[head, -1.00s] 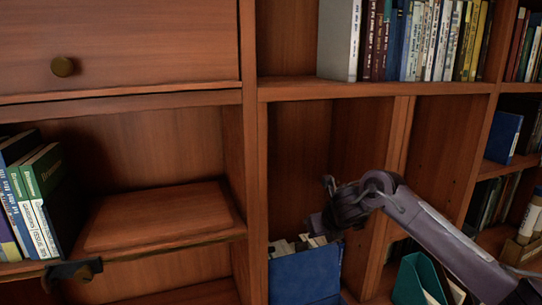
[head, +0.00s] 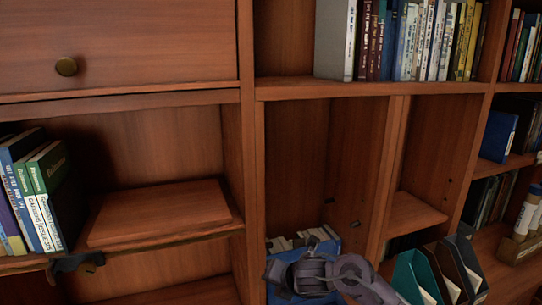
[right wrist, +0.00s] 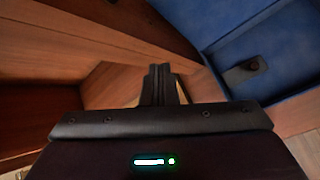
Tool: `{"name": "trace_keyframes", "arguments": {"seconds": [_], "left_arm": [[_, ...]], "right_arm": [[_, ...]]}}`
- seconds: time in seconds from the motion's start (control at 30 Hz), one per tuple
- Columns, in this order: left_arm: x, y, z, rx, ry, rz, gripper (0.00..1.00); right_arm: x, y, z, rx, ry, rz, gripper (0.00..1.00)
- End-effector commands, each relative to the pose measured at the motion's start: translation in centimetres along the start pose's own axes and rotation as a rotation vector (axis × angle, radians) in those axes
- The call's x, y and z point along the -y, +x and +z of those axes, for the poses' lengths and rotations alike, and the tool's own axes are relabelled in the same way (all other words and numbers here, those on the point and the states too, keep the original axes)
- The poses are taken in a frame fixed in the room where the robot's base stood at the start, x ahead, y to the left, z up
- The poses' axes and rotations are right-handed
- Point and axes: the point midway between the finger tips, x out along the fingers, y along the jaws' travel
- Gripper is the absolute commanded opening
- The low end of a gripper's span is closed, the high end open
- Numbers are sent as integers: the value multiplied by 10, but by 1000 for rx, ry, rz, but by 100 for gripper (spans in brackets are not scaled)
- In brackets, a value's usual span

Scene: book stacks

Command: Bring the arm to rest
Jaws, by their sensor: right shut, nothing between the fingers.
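My right arm comes in from the bottom right in the head view. Its gripper (head: 302,272) is low in the middle, in front of a blue bin (head: 338,242) with papers or books in it, and hides much of the bin. In the right wrist view the two dark fingers (right wrist: 160,84) are together with nothing between them. A blue surface (right wrist: 255,45) with a dark round spot is right of the fingers there. I cannot tell whether the gripper touches anything. I see no left arm coming in from the left.
A wooden bookcase fills the head view. A closed drawer (head: 150,45) is at the upper left, with books (head: 35,195) below it. More books (head: 415,40) stand at the top. Teal (head: 412,275) and dark file holders (head: 455,265) stand at the lower right. The middle compartment's upper part is empty.

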Motion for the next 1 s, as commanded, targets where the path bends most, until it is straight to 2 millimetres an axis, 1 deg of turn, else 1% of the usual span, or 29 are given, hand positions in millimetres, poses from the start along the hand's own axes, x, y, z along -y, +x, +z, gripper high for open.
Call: {"name": "trace_keyframes", "arguments": {"seconds": [0.03,0.1,0.17,0.2,0.27,0.3,0.37,0.4,0.47,0.5,0.6,0.7,0.8,1.0], "left_arm": [[0,0,1,1,0,0,36],[0,0,1,2,0,1,36],[-1,0,1,2,0,1,36],[-1,0,1,1,0,1,36],[-1,0,0,1,0,1,36],[-1,0,0,1,1,1,36],[-1,0,0,1,1,2,36],[-2,0,0,1,1,2,36],[-2,0,0,1,2,3,36],[-3,0,0,1,2,3,36],[-4,0,0,1,2,5,36],[-4,0,0,0,2,5,36],[-4,0,0,0,2,5,36],[-4,0,0,0,2,5,36]], "right_arm": [[-2,0,-24,-5,122,16,0],[-2,-6,-46,7,320,27,0],[2,-14,-61,17,501,27,0],[8,-20,-71,25,626,20,0],[18,-30,-84,37,815,5,0],[27,-38,-92,48,943,-12,0],[44,-51,-104,67,1140,-43,0],[57,-60,-113,83,1270,-70,0],[78,-76,-126,112,1466,-116,0],[93,-86,-134,136,1590,-149,0],[123,-111,-152,196,1840,-224,0],[147,-131,-167,253,2023,-289,0],[166,-149,-180,307,2166,-345,0],[195,-182,-204,416,2395,-446,0]]}}
